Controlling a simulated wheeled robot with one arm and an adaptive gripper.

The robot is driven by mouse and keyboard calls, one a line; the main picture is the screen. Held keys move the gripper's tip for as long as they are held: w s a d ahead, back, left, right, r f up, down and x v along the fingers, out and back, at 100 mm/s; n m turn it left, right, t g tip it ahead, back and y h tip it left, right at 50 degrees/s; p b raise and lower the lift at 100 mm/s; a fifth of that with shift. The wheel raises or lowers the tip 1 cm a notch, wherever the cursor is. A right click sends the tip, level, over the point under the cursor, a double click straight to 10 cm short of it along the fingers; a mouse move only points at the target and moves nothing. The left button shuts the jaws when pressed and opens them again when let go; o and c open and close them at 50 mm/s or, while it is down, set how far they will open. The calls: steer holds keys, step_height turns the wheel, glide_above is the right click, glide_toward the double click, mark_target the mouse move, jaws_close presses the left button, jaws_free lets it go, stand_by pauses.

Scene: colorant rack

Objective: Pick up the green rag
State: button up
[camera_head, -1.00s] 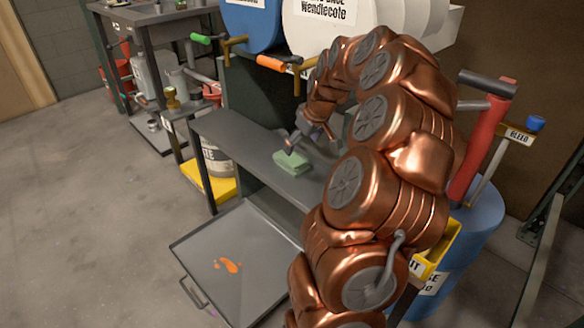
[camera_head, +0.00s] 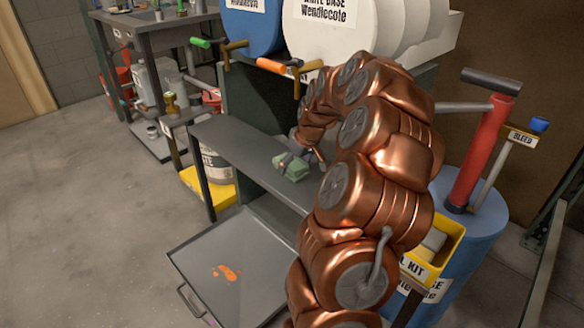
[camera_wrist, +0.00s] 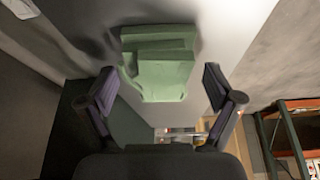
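The green rag (camera_head: 292,167) is a folded block lying on the grey shelf (camera_head: 236,142) below the drums. In the wrist view the rag (camera_wrist: 162,62) shows as a stacked green fold, just ahead of and between my two fingers. My gripper (camera_wrist: 163,88) is open, with its dark fingers spread on either side of the rag's near end. I cannot tell whether they touch it. In the head view my gripper (camera_head: 286,160) is at the rag, and its fingertip overlaps the rag's top.
Drum taps with a green handle (camera_head: 201,43) and an orange handle (camera_head: 270,65) hang above the shelf. A grey tray (camera_head: 200,258) with an orange spill lies on the floor below. A red cylinder (camera_head: 480,150) and a yellow box (camera_head: 447,244) stand at right.

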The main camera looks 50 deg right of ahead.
mark_target(293, 165)
steer(key=c, duration=1)
steer(key=shift+o, duration=0.2)
steer(key=shift+r+p, duration=0.6)
steer(key=shift+r, duration=0.85)
steer(key=shift+a+r, duration=0.35)
steer(key=shift+r, duration=0.05)
steer(key=a+p, duration=0.3)
steer(key=a, duration=1.4)
steer(key=shift+w+a, duration=0.15)
steer(key=shift+w, duration=0.05)
steer(key=shift+f, duration=0.1)
